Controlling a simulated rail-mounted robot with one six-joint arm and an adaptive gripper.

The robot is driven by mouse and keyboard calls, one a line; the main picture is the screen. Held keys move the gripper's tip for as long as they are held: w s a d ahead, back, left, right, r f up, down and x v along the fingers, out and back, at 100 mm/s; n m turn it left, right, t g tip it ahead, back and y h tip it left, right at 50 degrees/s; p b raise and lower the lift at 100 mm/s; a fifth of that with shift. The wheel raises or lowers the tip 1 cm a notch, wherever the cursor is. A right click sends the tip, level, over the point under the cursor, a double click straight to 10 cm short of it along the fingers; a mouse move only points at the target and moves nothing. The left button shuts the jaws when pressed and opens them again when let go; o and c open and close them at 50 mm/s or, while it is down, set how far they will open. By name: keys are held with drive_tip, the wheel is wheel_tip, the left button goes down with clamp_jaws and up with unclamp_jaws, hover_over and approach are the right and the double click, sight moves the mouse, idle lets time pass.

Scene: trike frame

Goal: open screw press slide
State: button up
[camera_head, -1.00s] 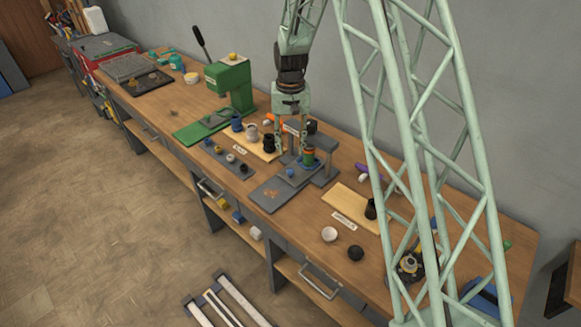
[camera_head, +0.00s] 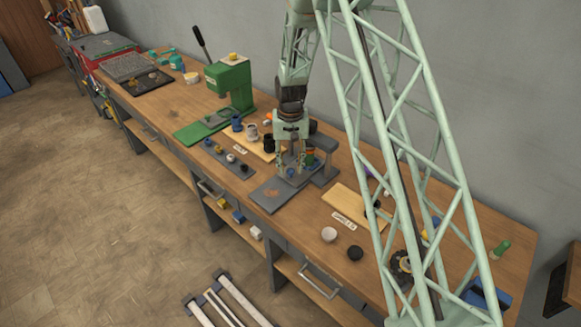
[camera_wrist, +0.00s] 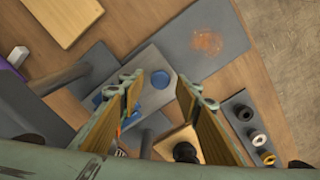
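The screw press (camera_head: 325,172) is grey and stands mid-bench, with a flat grey base plate (camera_head: 268,194) in front of it. In the wrist view the dark plate (camera_wrist: 190,45) has a rusty-orange patch, and a lighter grey slide (camera_wrist: 150,62) carries blue round parts (camera_wrist: 161,79). My gripper (camera_head: 290,168) points down at the front of the press. In the wrist view my gripper (camera_wrist: 161,90) is open, with the slide and a blue part showing between its fingers. Nothing is visibly held. The fingers hide part of the press, and I cannot tell whether they touch the slide.
A green press (camera_head: 232,85) stands to the left. A grey strip (camera_head: 230,160) with small parts lies left of the base plate.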

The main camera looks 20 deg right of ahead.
drive_tip(key=shift+f, duration=0.25)
drive_tip(key=shift+c, duration=0.6)
clamp_jaws()
